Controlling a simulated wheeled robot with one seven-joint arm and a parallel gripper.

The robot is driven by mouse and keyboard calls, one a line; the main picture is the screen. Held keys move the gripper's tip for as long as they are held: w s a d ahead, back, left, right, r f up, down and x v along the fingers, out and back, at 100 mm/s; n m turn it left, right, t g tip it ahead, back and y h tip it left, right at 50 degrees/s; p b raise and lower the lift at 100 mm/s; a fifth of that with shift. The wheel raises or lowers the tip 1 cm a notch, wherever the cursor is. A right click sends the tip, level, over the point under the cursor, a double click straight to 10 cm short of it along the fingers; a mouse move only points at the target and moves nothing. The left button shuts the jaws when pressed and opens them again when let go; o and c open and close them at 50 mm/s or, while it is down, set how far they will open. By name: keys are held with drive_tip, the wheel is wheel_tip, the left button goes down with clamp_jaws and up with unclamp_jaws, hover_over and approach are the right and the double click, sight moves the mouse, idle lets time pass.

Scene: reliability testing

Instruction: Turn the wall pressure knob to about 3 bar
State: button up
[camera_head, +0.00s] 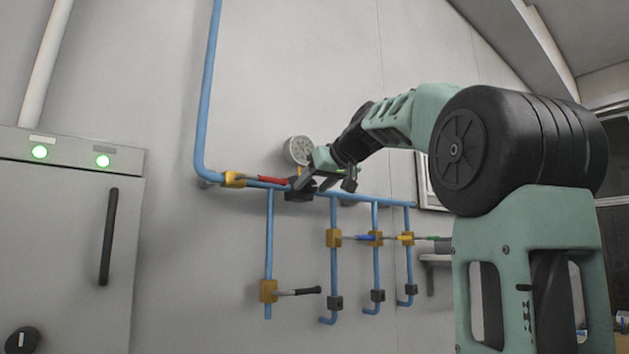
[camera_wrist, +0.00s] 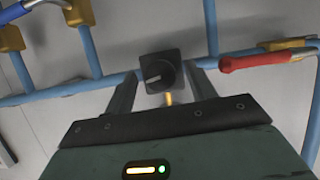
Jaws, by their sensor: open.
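The pressure knob (camera_wrist: 166,77) is a black round knob on a square black body, with a pale mark pointing left in the wrist view. In the head view its black body (camera_head: 299,195) sits on the horizontal blue pipe, partly covered by my gripper. My gripper (camera_head: 325,184) is open close in front of it. In the wrist view the two fingers lie to the left and right of the knob, with gaps; I cannot tell how deep they reach. The round white gauge (camera_head: 296,149) is above the pipe, partly hidden by my gripper; its reading is too small to read.
A red-handled valve (camera_head: 272,181) is on the pipe just left of the knob and also shows in the wrist view (camera_wrist: 255,61). A black-handled valve (camera_head: 298,292) and several coloured-handled ones hang lower. A grey cabinet (camera_head: 60,240) stands at the left.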

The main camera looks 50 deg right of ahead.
drive_tip(key=shift+w, duration=0.15)
drive_tip(key=c, duration=1)
drive_tip(key=m+y, duration=0.1)
drive_tip(key=m, duration=0.1)
drive_tip(key=shift+d+m+y, duration=0.15)
drive_tip(key=shift+m+y, duration=0.15)
drive_tip(key=shift+y, duration=0.1)
drive_tip(key=shift+m+t+y, duration=0.7)
drive_tip(key=shift+m+y, duration=0.1)
drive_tip(key=shift+m, duration=0.6)
